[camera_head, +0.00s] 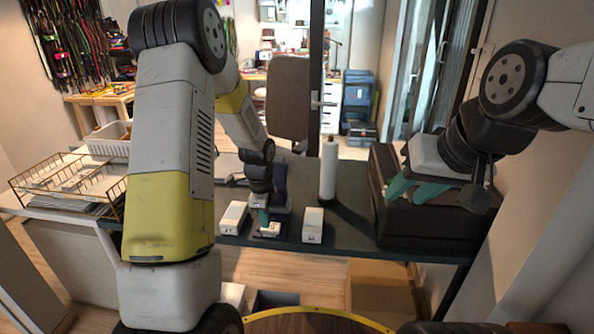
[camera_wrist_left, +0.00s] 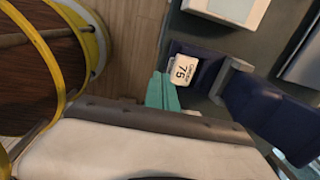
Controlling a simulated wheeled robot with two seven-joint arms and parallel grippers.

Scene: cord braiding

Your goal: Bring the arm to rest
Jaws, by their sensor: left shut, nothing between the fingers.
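My left gripper (camera_head: 264,218) reaches down over the dark table, its teal fingers together and empty. In the left wrist view the teal fingers (camera_wrist_left: 162,92) are beside a small white label (camera_wrist_left: 184,69) marked 75, which sits on a dark navy piece (camera_wrist_left: 200,60). I cannot tell whether the fingers touch it. My right gripper (camera_head: 412,190) is at the right, over the black case (camera_head: 425,222), with its two teal fingers spread apart and nothing seen between them.
White blocks stand left (camera_head: 233,217) and right (camera_head: 313,225) of my left gripper. A white cylinder (camera_head: 328,172) stands upright behind. A wire rack (camera_head: 70,185) is at the left. A round wooden piece with a yellow rim (camera_head: 315,318) is at the bottom. Cords (camera_head: 70,40) hang at upper left.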

